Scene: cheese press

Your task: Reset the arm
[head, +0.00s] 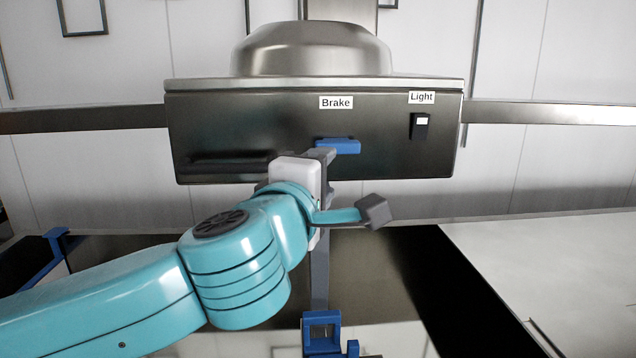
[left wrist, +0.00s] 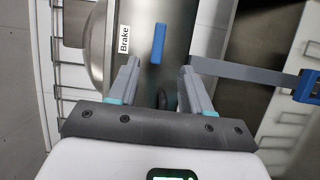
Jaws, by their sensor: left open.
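My left arm comes in from the left, and its left gripper (head: 350,182) is in front of the grey press housing (head: 250,135). The gripper is open, and I see nothing held in it. The blue brake handle (head: 338,146) sits under the "Brake" label on the housing, beside the upper fingertip in the head view. In the left wrist view the same blue handle (left wrist: 158,43) lies beyond the gap between the two fingertips (left wrist: 160,70). I cannot tell whether a finger touches it. My right gripper is not in view.
A light switch (head: 419,126) is on the right of the housing. A grey upright bar (head: 319,275) with a blue bracket (head: 321,332) stands below the gripper. A blue-edged part (head: 45,265) is at the left. A pale surface (head: 560,270) lies at the right.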

